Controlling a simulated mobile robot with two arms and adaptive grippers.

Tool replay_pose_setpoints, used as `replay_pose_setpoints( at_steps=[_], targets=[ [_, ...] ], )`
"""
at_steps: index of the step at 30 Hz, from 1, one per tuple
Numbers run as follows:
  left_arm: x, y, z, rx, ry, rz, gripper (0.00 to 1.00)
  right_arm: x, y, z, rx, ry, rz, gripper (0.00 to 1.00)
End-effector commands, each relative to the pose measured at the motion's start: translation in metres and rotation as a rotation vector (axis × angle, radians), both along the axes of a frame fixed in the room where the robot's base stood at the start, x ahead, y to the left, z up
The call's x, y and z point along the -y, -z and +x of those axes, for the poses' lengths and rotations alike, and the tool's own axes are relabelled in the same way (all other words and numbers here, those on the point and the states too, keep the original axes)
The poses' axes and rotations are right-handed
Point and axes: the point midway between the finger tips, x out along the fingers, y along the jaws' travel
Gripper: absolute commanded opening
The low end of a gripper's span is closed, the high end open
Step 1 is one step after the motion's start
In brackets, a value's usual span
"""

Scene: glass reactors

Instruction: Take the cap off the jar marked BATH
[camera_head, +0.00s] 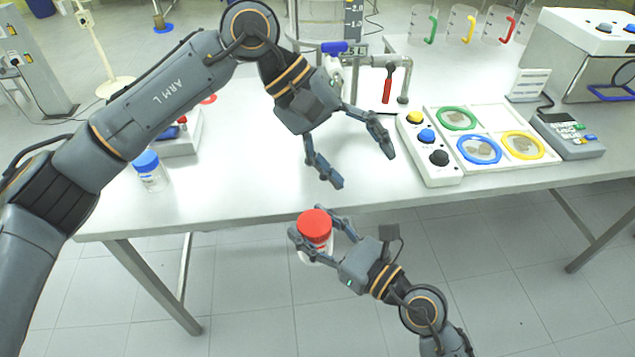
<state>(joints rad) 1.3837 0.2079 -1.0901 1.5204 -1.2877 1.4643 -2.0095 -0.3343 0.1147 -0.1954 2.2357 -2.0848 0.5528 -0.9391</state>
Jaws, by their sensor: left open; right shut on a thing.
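A jar with a red cap (314,223) and a pale body (304,257) is held in front of the table's near edge. My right gripper (317,230) is shut on this jar, a finger on each side just below the cap; no label on it can be read. The cap is on the jar. My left gripper (363,167) is open and empty, above the table and up and right of the red cap. A second jar, with a blue cap (146,161), stands on the table at the left; its label is too small to read.
The white table (250,190) has free room in the middle. A button box (430,160), a tray with coloured rings (490,110) and a grey keypad device (568,135) stand at the right. A small scale-like device (182,145) and a glass reactor's drain valve (388,85) are further back.

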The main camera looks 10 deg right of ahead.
Motion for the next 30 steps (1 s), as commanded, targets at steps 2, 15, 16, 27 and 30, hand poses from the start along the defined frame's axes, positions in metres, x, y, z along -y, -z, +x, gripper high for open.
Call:
replay_pose_setpoints(
  at_steps=[2, 15, 16, 27, 30],
  targets=[
    [-0.010, 0.015, -0.010, 0.187, 0.174, 0.147, 0.73, 0.000, 0.000, 0.000, 0.001, 0.000, 0.001, 0.00],
    [-0.058, 0.048, -0.007, 0.519, 0.589, 0.525, 0.73, 0.000, 0.000, 0.000, 0.001, 0.000, 0.001, 0.00],
    [-0.058, 0.052, -0.007, 0.520, 0.589, 0.526, 0.73, 0.000, 0.000, 0.000, 0.001, 0.000, 0.001, 0.00],
    [-0.057, 0.106, -0.008, 0.516, 0.586, 0.521, 0.73, 0.000, 0.000, 0.000, 0.001, 0.000, 0.001, 0.00],
    [-0.057, 0.114, -0.007, 0.518, 0.584, 0.520, 0.73, 0.000, 0.000, 0.000, 0.001, 0.000, 0.001, 0.00]
  ],
)
